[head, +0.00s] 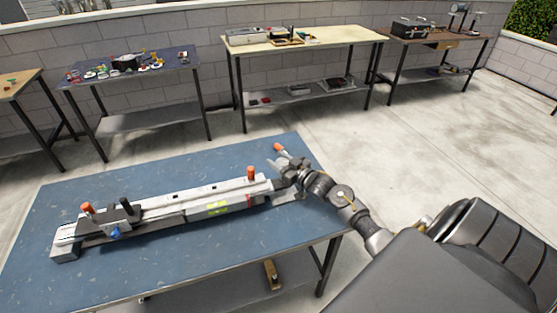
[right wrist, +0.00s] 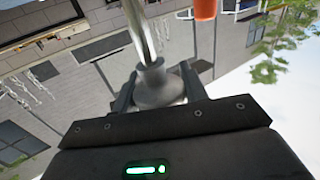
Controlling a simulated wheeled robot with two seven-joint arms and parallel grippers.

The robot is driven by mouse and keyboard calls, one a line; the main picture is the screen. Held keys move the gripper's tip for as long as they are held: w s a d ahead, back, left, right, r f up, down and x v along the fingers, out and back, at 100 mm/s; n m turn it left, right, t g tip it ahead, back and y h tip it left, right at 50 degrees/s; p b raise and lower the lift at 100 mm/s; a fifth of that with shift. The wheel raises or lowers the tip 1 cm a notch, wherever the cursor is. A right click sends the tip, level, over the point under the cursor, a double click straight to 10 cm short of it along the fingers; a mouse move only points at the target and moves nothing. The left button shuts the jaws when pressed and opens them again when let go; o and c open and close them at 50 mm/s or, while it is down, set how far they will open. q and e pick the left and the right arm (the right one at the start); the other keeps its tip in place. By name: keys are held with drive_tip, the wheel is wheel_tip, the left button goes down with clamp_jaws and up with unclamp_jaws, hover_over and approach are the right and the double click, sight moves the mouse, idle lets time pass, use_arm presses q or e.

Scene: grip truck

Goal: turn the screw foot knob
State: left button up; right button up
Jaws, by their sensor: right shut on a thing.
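The long grey grip truck device (head: 165,212) lies on the blue table (head: 120,183), with orange-tipped handles along it. My right gripper (head: 285,170) is at the device's right end, close to an orange-tipped handle (head: 279,147). In the right wrist view, my right gripper (right wrist: 158,92) is shut on the grey cone-shaped screw foot knob (right wrist: 157,87), one finger on each side. A shiny metal rod (right wrist: 140,35) runs up from the knob. In the head view the knob is too small and covered to make out. My left gripper is not in view.
An orange handle end (right wrist: 205,9) shows close beside the rod in the right wrist view. The blue table is clear in front of and behind the device. Side tables with tools, including a pale-topped table (head: 345,38), stand along the wall. Open floor lies between.

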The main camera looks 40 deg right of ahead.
drive_tip(key=shift+r+m+h+p, duration=0.15)
drive_tip(key=shift+m+h+p, duration=0.4)
drive_tip(key=shift+h, duration=0.35)
drive_tip(key=m+h, duration=0.1)
drive_tip(key=h, duration=0.1)
drive_tip(key=shift+d+m+h+p, duration=0.2)
drive_tip(key=shift+m+h+p, duration=0.1)
drive_tip(key=shift+m+p, duration=0.05)
drive_tip(key=m+h, duration=0.2)
drive_tip(key=h, duration=0.1)
drive_tip(key=shift+d+g, duration=0.15)
drive_tip(key=shift+g, duration=0.15)
drive_tip(key=shift+s+d+m+g+h, duration=0.1)
drive_tip(key=shift+d+m+g+h, duration=0.1)
drive_tip(key=shift+m+g+h, duration=0.85)
drive_tip(key=shift+t+h, duration=0.35)
drive_tip(key=shift+h, duration=0.4)
drive_tip(key=o, duration=1)
drive_tip(key=shift+d, duration=0.1)
drive_tip(key=shift+s, duration=0.1)
